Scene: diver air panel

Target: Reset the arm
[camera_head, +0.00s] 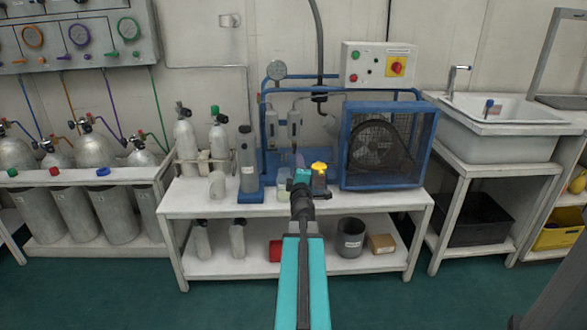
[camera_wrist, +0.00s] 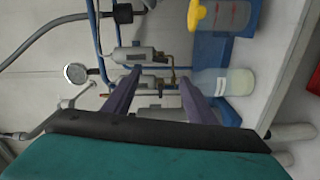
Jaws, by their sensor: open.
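My arm (camera_head: 303,285) reaches forward from the bottom middle of the head view toward the white bench. My gripper (camera_head: 299,162) is above the bench, in front of the blue-framed compressor, and its fingers show small there. In the wrist view the two purple-grey fingers of my gripper (camera_wrist: 161,80) stand apart with nothing held between them. Behind them are grey cylindrical fittings (camera_wrist: 140,54) on blue pipes. A jar of pale liquid (camera_wrist: 228,82) is to the right of the fingers; whether they touch it I cannot tell.
A yellow-topped container (camera_head: 319,168) stands just right of my gripper, close to the caged fan (camera_head: 380,147). A grey cylinder (camera_head: 247,160) stands on the left of the bench (camera_head: 355,204). A sink (camera_head: 500,125) is at right. The green floor (camera_head: 220,300) in front is clear.

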